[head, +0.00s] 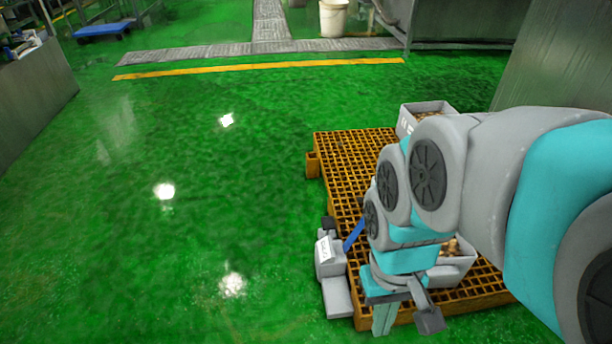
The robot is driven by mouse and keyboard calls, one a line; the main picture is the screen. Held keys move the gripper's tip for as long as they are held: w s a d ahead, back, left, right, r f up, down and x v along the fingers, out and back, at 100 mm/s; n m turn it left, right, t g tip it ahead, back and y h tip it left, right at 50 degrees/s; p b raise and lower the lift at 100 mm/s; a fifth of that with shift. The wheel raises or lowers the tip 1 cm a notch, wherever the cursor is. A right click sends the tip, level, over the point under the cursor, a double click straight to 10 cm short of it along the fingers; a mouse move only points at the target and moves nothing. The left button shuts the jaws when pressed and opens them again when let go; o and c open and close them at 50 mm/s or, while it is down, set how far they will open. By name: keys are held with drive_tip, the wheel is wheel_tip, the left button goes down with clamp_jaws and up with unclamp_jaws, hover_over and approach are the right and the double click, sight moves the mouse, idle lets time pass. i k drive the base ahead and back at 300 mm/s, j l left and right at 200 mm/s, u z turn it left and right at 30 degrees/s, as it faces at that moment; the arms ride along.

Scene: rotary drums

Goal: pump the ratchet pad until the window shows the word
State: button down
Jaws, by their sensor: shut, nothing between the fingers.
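A small grey device (329,259) stands at the left edge of the orange grid platform. It has a white label (324,250) with dark marks too small to read, and a black part on top. A flat grey pad (337,298) sticks out at its front, low down. A blue bar (354,236) slants up beside it, partly hidden by my arm. I cannot make out a window or a word. My gripper (383,322) points down, shut and empty, to the right of the pad and apart from it in the picture.
The orange grid platform (340,165) lies under my arm. A grey bin (430,107) stands at its back, and another grey bin (455,268) with brown contents is partly hidden by my arm. The green floor (200,230) to the left is clear. A white bucket (333,18) stands far back.

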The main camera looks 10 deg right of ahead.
sight(328, 223)
drive_tip(key=l+u, duration=0.15)
drive_tip(key=u, duration=0.25)
drive_tip(key=l+u, duration=0.15)
drive_tip(key=u, duration=0.25)
drive_tip(key=l+u, duration=0.15)
drive_tip(key=u, duration=0.3)
drive_tip(key=l+u, duration=0.15)
drive_tip(key=u, duration=0.25)
